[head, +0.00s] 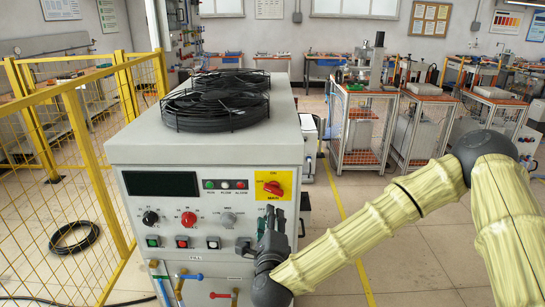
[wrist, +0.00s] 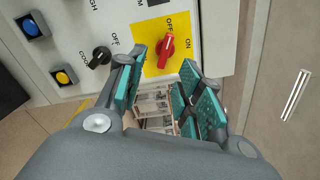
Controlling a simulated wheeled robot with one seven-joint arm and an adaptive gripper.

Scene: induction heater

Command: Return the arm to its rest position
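My arm (head: 375,230) reaches in from the right in the head view, with its elbow raised and its forearm angled down to the left. My gripper (head: 271,225) shows in front of the right part of the heater's front panel, below a red rotary switch (head: 273,188) on a yellow plate. In the wrist view my gripper (wrist: 163,82) has its two teal-padded fingers apart with nothing held between them. A red switch (wrist: 167,47) on a yellow plate marked ON and OFF lies beyond the fingertips. I cannot tell whether anything touches.
Yellow mesh fencing (head: 75,150) stands left, with a black hose (head: 74,237) on the floor. Orange-framed carts (head: 362,130) stand behind. Tiled floor (head: 345,200) shows free between cabinet and carts.

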